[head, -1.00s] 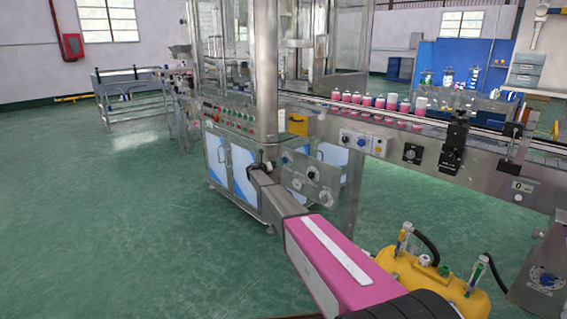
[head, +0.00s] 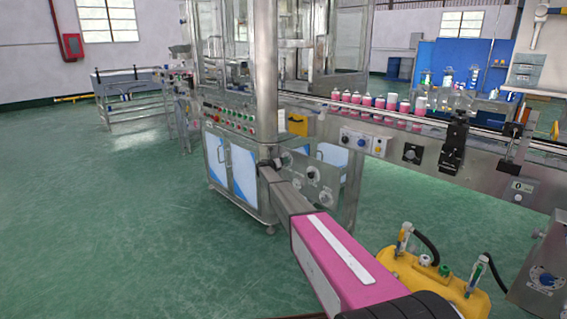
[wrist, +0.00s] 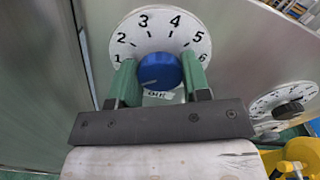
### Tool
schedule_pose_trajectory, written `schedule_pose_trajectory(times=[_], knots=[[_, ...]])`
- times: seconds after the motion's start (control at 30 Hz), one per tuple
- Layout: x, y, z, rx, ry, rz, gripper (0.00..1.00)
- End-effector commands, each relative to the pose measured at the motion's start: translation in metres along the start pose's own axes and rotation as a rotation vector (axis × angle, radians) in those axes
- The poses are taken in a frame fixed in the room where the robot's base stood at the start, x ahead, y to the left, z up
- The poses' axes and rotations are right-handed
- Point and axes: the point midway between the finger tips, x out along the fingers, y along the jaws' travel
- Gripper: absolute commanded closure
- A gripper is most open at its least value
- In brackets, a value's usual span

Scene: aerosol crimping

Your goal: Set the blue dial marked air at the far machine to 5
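The blue dial (wrist: 160,71) is a round knob on a white plate (wrist: 146,22) numbered 1 to 6, in the wrist view. Its label below is partly hidden and hard to read. A pale mark on the knob points to the lower left, below the 1. My gripper (wrist: 160,66) has its two green fingers on either side of the knob, seemingly touching it with no clear gap. In the head view my gripper (head: 272,163) is at the upper left of the machine's dial panel (head: 312,180), and the blue knob is hidden there.
A second dial with a black knob (wrist: 288,108) sits to the lower right in the wrist view. The conveyor (head: 400,125) carries several pink cans at the right. A yellow tank (head: 425,280) stands at front right. The green floor at left is clear.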

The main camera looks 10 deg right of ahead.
Motion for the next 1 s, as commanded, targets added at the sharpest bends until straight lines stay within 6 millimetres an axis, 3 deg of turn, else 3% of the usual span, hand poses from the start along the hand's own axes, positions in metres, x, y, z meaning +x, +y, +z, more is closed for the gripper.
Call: schedule_pose_trajectory(times=[0.43, 1.0], knots=[[0.0007, -0.0002, 0.0001, 0.132, 0.000, 0.000, 0.80], [0.0007, -0.0010, -0.0002, 0.650, 0.000, 0.000, 0.80]])
